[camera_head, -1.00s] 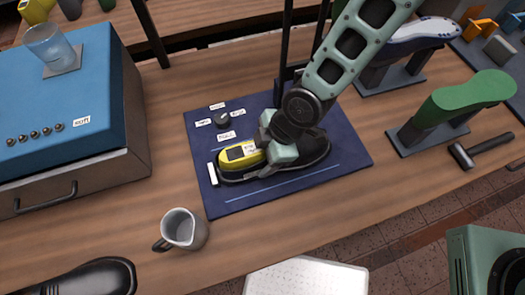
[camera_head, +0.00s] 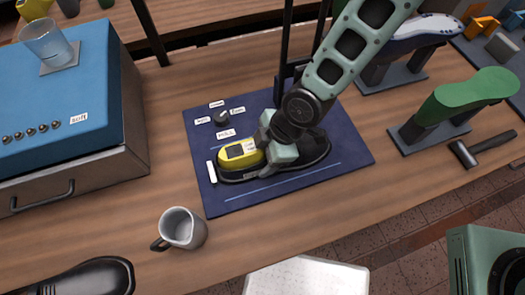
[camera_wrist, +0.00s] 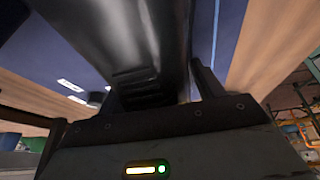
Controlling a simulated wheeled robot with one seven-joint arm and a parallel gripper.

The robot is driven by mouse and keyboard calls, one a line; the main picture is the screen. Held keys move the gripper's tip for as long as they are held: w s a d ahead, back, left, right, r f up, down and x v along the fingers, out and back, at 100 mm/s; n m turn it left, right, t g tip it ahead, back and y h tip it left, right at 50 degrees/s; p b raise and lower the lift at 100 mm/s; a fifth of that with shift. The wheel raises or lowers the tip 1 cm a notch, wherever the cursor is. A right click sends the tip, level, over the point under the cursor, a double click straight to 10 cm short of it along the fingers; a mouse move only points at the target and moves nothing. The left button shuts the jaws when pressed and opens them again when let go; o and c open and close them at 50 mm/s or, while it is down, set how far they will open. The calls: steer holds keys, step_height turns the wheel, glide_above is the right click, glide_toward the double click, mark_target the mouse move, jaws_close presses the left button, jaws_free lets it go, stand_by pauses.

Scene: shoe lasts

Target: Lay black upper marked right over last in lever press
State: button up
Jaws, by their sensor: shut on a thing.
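The black upper (camera_head: 316,150) lies lengthwise on the lever press's blue base (camera_head: 350,157), low at the mat. A yellow last (camera_head: 239,152) with a dark panel shows at its left end, and a black rim runs around the last's lower edge. My gripper (camera_head: 278,152) is shut on the black upper from above, just right of the yellow part. In the wrist view the glossy dark upper (camera_wrist: 130,40) fills the space in front of the fingers. I cannot read a right mark, and my gripper hides how the upper meets the last.
A dial (camera_head: 221,117) with several labels sits on the base, and dark press posts rise behind. A grey jug (camera_head: 181,228) stands front left, near a black shoe (camera_head: 92,278). A green last on a stand (camera_head: 465,104) and a hammer (camera_head: 485,150) lie right.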

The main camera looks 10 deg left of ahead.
steer(key=o, duration=1.1)
steer(key=v, duration=1.7)
steer(key=shift+r, duration=0.25)
steer(key=s+d+r+m+h, duration=0.2)
steer(key=s+d+r+m, duration=0.1)
steer(key=d+m, duration=0.4)
steer(key=s+d+r+m+t+h, duration=0.1)
steer(key=s+d+r+m, duration=0.3)
steer(key=d+m, duration=0.3)
steer(key=shift+s+d+m+h+b, duration=0.3)
steer(key=shift+s+m+h+b, duration=0.1)
steer(key=shift+m, duration=0.5)
